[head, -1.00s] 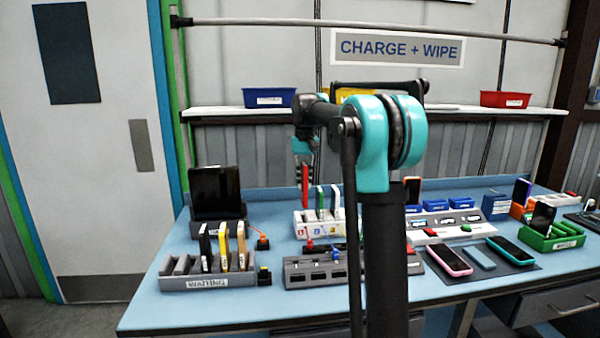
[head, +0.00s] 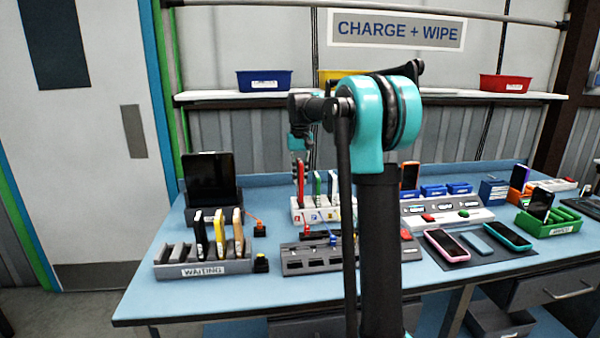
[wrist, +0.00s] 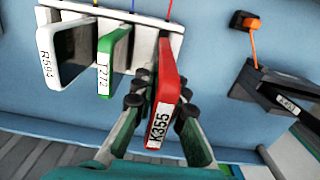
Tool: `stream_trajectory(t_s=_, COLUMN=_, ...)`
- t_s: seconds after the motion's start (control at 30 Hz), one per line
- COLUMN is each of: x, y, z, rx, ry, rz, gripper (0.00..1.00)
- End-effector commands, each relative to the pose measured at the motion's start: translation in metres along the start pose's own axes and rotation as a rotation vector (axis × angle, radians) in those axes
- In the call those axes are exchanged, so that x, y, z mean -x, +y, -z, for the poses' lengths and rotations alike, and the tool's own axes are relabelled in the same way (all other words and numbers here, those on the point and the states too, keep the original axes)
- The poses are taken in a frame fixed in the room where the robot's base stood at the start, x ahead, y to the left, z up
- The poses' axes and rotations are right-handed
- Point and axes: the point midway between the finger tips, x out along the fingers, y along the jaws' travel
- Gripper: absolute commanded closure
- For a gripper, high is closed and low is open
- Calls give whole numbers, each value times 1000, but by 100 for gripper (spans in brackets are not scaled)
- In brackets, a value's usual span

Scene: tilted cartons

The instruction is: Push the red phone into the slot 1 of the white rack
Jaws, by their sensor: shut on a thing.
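The red phone (wrist: 168,92), labelled K355, is upright between the fingers of my gripper (wrist: 160,106) in the wrist view. My gripper is shut on it. Its far end is at the end slot of the white rack (wrist: 103,13); how deep it sits cannot be told. In the head view the red phone (head: 301,184) stands at the left end of the white rack (head: 320,215), below my gripper (head: 300,160). A green phone (wrist: 115,52) and a white phone (wrist: 65,52) stand in the neighbouring slots.
A grey WAITING rack (head: 203,268) with several phones stands front left. A dark tablet stand (head: 211,180) is behind it. A grey strip with slots (head: 310,260) lies before the white rack. Phones on a mat (head: 480,262) and a green rack (head: 550,225) are right.

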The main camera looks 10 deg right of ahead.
Motion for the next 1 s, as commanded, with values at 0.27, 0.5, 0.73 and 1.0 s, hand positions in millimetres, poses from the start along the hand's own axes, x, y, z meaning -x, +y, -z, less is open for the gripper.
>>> stream_trajectory(t_s=0.27, x=-18, y=0, z=0, rx=0, ry=0, rz=0, gripper=100)
stream_trajectory(t_s=0.5, x=-32, y=0, z=0, rx=0, ry=0, rz=0, gripper=100)
stream_trajectory(t_s=0.73, x=-42, y=0, z=0, rx=0, ry=0, rz=0, gripper=100)
stream_trajectory(t_s=1.0, x=-45, y=0, z=0, rx=0, ry=0, rz=0, gripper=100)
